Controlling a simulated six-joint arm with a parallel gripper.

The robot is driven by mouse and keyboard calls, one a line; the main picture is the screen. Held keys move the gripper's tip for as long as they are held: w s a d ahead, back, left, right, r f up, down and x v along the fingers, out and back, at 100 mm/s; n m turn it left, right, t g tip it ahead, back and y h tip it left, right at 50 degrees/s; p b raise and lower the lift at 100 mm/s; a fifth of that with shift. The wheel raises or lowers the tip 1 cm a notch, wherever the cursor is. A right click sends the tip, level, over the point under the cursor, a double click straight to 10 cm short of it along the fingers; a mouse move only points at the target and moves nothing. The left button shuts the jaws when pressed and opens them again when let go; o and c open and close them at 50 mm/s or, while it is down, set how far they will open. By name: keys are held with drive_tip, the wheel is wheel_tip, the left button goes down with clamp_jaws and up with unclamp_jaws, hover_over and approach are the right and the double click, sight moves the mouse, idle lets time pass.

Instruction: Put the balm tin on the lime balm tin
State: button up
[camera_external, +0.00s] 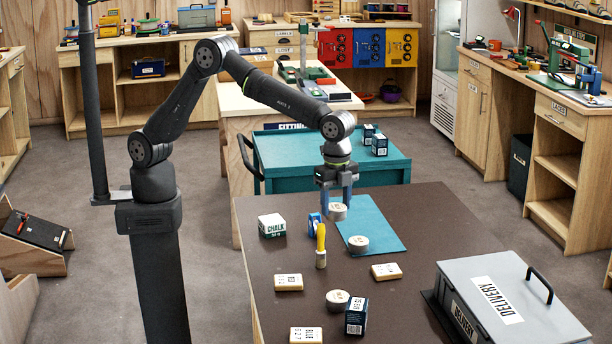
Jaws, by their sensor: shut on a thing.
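My gripper (337,204) points down over the far left part of the blue mat, shut on a small round pale tin (338,212), which I take to be the balm tin. The held tin looks level; whether it clears the mat is hard to tell. A second round tin (358,244) lies flat on the mat, nearer the camera and slightly right, apart from the held one. A third round tin (337,300) stands near the table's front beside a dark blue box. The tins look alike, and their labels are too small to show which is the lime balm tin.
The blue mat (385,225) lies on the brown table (260,205). Left of it are a chalk box (272,225), a blue tape roll (314,222) and a yellow-handled brush (321,240). Several pale blocks and a dark box (356,316) lie nearer; a grey delivery case (515,300) stands right.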

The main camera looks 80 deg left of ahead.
drive_tip(key=w+a+f, duration=0.1)
drive_tip(key=w, duration=0.1)
drive_tip(key=w+a+f, duration=0.1)
drive_tip(key=w+f, duration=0.1)
drive_tip(key=w, duration=0.1)
drive_tip(key=w+a+f, duration=0.1)
drive_tip(key=w+f, duration=0.1)
drive_tip(key=shift+w+a+f, duration=0.1)
drive_tip(key=shift+w+a, duration=0.25)
drive_tip(key=shift+f, duration=2)
drive_tip(key=shift+f, duration=0.1)
drive_tip(key=o, duration=1)
drive_tip(key=shift+f, duration=0.1)
wheel_tip(320, 180, up, 12)
drive_tip(key=shift+r, duration=0.2)
